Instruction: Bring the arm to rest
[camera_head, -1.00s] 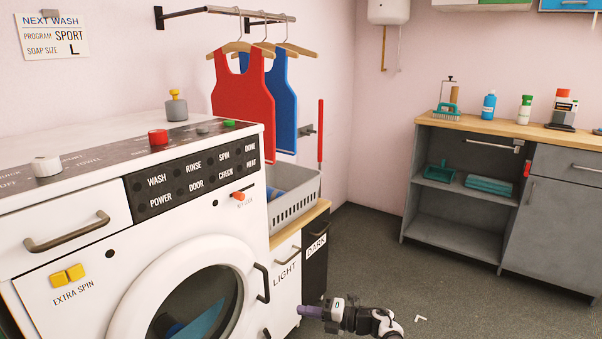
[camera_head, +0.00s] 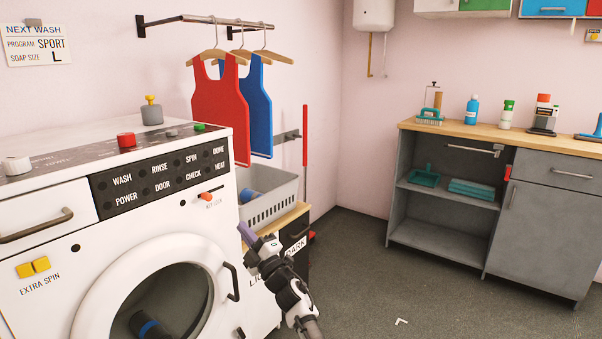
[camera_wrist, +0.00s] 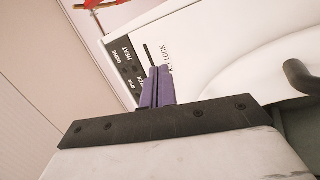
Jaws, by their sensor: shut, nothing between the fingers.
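My gripper (camera_head: 243,230) is raised in front of the right side of the white washing machine (camera_head: 60,245), near its front corner. Its purple fingers are together and empty. In the wrist view the purple fingers (camera_wrist: 157,88) point at the machine's control panel, with the "HEAT" and "DONE" labels close by. I cannot tell whether the fingertips touch the panel. My arm covers part of the "LIGHT" and "DARK" drawer cabinet (camera_head: 296,222) beside the machine.
The round door (camera_head: 95,300) and its dark handle (camera_head: 232,281) are just left of my arm. A grey basket (camera_head: 270,208) sits behind my gripper. Red and blue tops (camera_head: 220,105) hang above. The grey floor (camera_head: 360,270) to the right is mostly clear, up to the grey cabinet (camera_head: 535,235).

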